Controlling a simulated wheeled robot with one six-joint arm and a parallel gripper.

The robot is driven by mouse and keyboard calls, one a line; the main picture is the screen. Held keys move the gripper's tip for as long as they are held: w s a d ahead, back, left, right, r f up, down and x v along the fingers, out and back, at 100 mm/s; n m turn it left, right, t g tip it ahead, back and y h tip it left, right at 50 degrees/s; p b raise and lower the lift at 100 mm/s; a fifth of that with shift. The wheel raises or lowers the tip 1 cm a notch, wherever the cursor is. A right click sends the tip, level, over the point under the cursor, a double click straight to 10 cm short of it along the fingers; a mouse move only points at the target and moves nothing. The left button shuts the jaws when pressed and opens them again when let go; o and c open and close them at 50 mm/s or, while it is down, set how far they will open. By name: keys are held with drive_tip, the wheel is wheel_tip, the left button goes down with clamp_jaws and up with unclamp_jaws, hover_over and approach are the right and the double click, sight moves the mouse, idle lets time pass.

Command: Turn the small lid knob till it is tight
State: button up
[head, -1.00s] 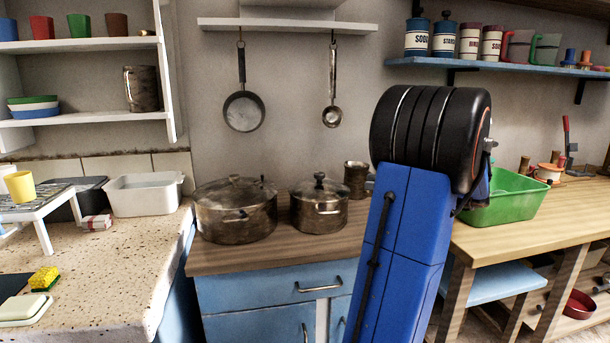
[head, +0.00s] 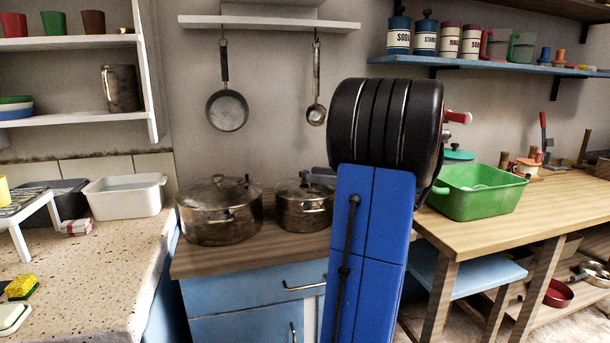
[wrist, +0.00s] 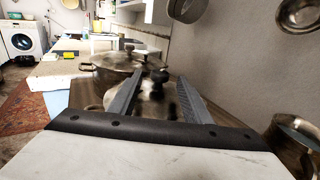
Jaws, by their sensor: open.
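The small pot (head: 303,212) is a worn metal pot with a lid and stands on the wooden counter, right of the larger pot (head: 221,216). Its dark lid knob (wrist: 157,78) shows in the wrist view, between and just beyond the tips of my gripper (wrist: 156,82). The two grey fingers are apart, with a gap on both sides of the knob; I cannot tell any contact.
The larger pot stands close on the left. A pan (head: 227,110) and a ladle (head: 316,114) hang on the wall behind. A metal mug (wrist: 292,144) is near on the right in the wrist view. A green basin (head: 478,195) stands on the right table.

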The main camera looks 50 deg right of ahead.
sight(304, 172)
drive_tip(key=shift+x, duration=2.35)
drive_tip(key=c, duration=1)
drive_tip(key=shift+c, duration=0.2)
drive_tip(key=shift+m+t+h, duration=0.3)
drive_tip(key=shift+h, duration=0.1)
drive_tip(key=m+h, duration=0.2)
drive_tip(key=h, duration=0.2)
drive_tip(key=m+t+h, duration=0.1)
drive_tip(key=m+h, duration=0.2)
drive_tip(key=h, duration=0.1)
drive_tip(key=shift+a+m+t+h, duration=0.2)
drive_tip(key=shift+m+t+h, duration=0.1)
drive_tip(key=shift+m+g+h, duration=0.45)
drive_tip(key=shift+m+h, duration=0.7)
drive_tip(key=shift+h, duration=0.55)
drive_tip(key=shift+m+g+h, duration=0.45)
drive_tip(key=shift+m+h, duration=0.7)
drive_tip(key=shift+h, duration=0.55)
drive_tip(key=shift+d+m+g+h, duration=0.1)
drive_tip(key=shift+m+g+h, duration=0.55)
drive_tip(key=shift+h, duration=0.35)
